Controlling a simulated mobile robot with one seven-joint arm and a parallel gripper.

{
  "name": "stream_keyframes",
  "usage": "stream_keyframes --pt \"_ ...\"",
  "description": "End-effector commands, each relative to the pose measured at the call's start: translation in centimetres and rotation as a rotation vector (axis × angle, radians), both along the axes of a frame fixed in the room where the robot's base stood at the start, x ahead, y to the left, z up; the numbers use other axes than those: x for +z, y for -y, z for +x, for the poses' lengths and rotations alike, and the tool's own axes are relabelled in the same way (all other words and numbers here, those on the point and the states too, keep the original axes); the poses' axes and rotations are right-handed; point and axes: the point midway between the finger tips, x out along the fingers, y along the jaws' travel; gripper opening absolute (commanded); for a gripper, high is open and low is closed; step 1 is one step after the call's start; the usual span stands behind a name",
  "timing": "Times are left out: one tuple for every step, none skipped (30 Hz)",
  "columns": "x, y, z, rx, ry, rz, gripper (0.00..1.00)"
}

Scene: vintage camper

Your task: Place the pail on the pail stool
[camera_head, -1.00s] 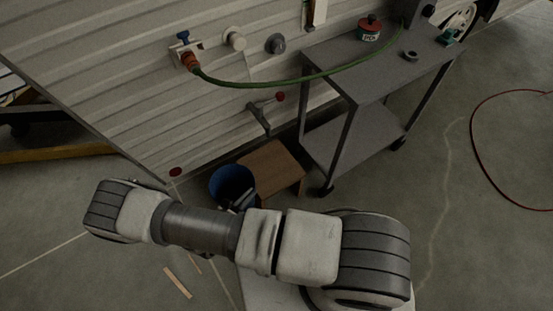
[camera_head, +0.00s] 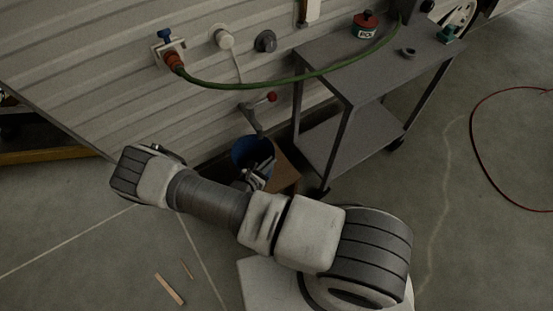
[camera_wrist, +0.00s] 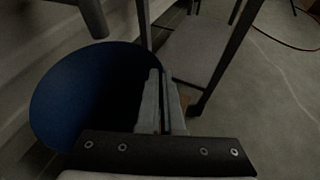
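The blue pail (camera_head: 252,151) is in the head view beside the camper wall, below a drain pipe. It overlaps the brown wooden stool (camera_head: 287,174), which is partly hidden behind the pail and my arm. My gripper (camera_head: 262,172) is at the pail's right-hand rim. In the wrist view the pail (camera_wrist: 75,95) opens upward at left, and the fingers of my gripper (camera_wrist: 160,92) lie close together with the rim between them. Its underside is hidden, so I cannot tell whether it touches the stool.
A drain pipe with a red-knobbed handle (camera_head: 253,115) hangs from the camper wall just above the pail. A grey two-tier cart (camera_head: 340,75) stands close on the right. A green hose (camera_head: 270,85) runs from the wall to the cart.

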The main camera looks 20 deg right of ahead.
Motion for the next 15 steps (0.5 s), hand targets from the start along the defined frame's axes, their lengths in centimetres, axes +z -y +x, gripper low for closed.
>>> stream_keyframes --pt "-0.2 1.0 0.9 -0.003 0.003 -0.002 0.00" --pt "-0.2 1.5 1.4 -0.003 0.003 -0.002 0.00" --pt "-0.2 2.0 1.9 -0.003 0.003 -0.001 0.00" --pt "-0.1 2.4 2.3 -0.003 0.003 -0.002 0.00" --pt "-0.1 2.7 2.6 -0.001 0.003 -0.001 0.00" --pt "-0.1 3.0 3.0 -0.001 0.003 0.000 0.00" --pt "-0.1 3.2 3.2 -0.001 0.003 0.000 0.00" --pt "0.0 3.3 3.3 -0.001 0.002 -0.001 0.00" --pt "0.0 3.5 3.5 0.000 0.002 0.000 0.00" --pt "-0.1 3.5 3.5 0.001 0.001 -0.001 0.00" --pt "-0.2 3.5 3.5 0.001 0.001 -0.001 0.00" --pt "-0.6 3.5 3.6 0.001 0.001 -0.001 0.00" --pt "-0.9 3.5 3.5 0.001 0.001 -0.001 0.00" --pt "-1.4 3.5 3.5 0.001 0.001 -0.001 0.00" --pt "-2.0 3.5 3.5 0.001 0.001 -0.001 0.00"
